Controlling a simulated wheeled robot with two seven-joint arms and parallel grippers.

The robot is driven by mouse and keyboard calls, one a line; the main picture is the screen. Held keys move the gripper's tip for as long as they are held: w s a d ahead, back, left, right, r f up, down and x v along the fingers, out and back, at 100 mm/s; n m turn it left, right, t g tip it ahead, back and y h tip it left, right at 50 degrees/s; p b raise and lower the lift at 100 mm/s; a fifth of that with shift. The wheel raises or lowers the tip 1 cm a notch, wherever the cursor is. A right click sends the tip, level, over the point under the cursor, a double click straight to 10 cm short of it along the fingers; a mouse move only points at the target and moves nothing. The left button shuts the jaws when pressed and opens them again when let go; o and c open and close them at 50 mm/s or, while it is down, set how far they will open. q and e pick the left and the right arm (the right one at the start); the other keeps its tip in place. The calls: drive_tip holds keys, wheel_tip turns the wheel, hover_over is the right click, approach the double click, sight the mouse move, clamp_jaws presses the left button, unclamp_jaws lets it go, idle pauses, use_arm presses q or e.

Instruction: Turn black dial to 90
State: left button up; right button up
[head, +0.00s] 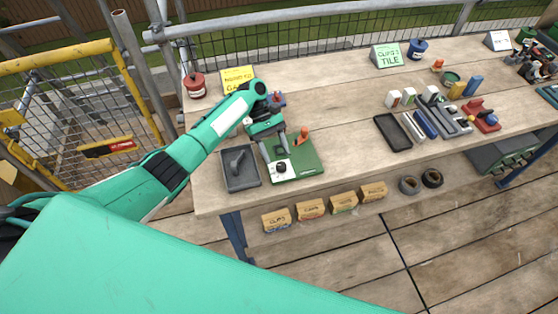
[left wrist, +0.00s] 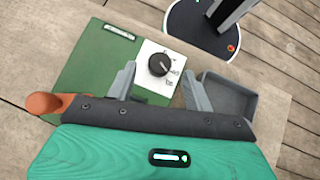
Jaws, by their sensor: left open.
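The black dial (left wrist: 158,65) sits on a white marked plate (left wrist: 176,53) on a green board (left wrist: 90,60). In the left wrist view the plate's markings are too small to read surely. In the head view the dial (head: 281,167) is at the board's front left. My left gripper (left wrist: 158,80) is open, with its fingers on either side of the dial, apart from it in the picture. I cannot tell its height above the dial. My right gripper is not in view.
A grey tray (head: 240,182) stands left of the green board (head: 310,172). An orange-handled part (head: 303,134) rises at the board's back. Black and grey trays and tools (head: 393,145) lie further right on the wooden bench. Labelled boxes (head: 310,209) sit on the lower shelf.

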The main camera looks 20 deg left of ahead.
use_arm(q)
drive_tip(key=b+v, duration=0.1)
drive_tip(key=v, duration=0.9)
drive_tip(key=shift+b, duration=0.35)
drive_tip(key=shift+a+r, duration=0.1)
